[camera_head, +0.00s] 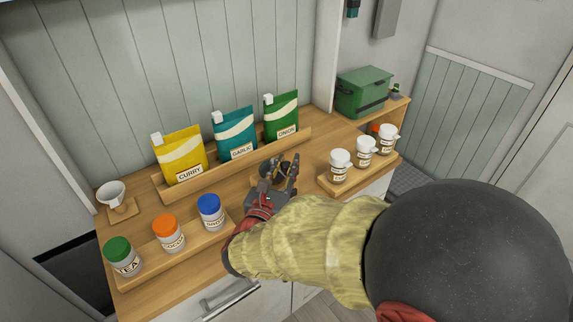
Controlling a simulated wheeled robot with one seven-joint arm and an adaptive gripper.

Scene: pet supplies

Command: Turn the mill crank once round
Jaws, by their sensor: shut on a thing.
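My gripper (280,170) is at the middle of the counter, in front of the teal and green pouches. Its dark fingers are around a small dark part, which I take to be the crank of the mill. The mill (257,181) is mostly hidden behind my gripper and wrist; only a bit of light wood low on its left and dark parts between the fingers show. I cannot make out the crank's angle.
Yellow (181,155), teal (235,132) and green (281,116) pouches stand on a ledge behind. Jars with green (121,256), orange (168,233) and blue (211,212) lids are front left. White shakers (340,166) stand right. A white cup (111,194) is far left, a green box (362,92) back right.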

